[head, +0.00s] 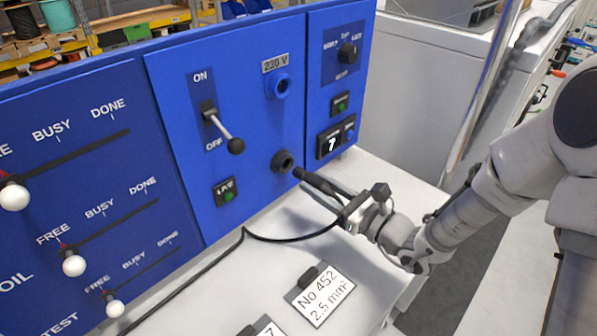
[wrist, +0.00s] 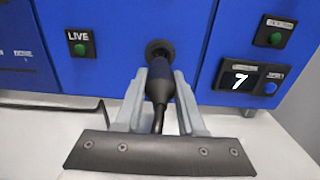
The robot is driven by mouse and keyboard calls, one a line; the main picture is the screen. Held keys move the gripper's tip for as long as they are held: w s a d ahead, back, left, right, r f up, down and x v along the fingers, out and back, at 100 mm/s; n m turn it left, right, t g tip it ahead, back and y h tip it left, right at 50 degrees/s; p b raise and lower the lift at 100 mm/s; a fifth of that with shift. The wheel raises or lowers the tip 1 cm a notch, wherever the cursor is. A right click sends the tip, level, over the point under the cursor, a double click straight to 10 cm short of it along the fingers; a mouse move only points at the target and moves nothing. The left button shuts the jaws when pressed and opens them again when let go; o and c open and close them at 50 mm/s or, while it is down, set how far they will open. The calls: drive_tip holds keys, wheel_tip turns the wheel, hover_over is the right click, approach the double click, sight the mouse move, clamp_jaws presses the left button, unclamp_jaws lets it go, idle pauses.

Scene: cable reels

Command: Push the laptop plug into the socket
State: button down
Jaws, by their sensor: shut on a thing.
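The black laptop plug (head: 316,181) is held in my gripper (head: 332,190), pointing at the blue panel. It also shows in the wrist view (wrist: 160,82), upright in the picture between the two grey fingers. My gripper is shut on its body. The dark round socket (head: 283,161) sits low on the panel, straight ahead of the plug's tip. In the wrist view the plug's tip covers the lower part of the socket (wrist: 159,48). The tip is very close to the socket's rim; I cannot tell whether it touches.
A black cable (head: 272,239) runs from below my gripper across the white bench (head: 250,285). A blue 230 V socket (head: 279,85) is higher up. A lever (head: 224,132) sticks out to the left. A label plate (head: 320,295) lies on the bench.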

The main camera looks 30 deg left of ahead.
sight(334, 195)
drive_tip(key=shift+d, duration=0.15)
drive_tip(key=shift+v, duration=3.05)
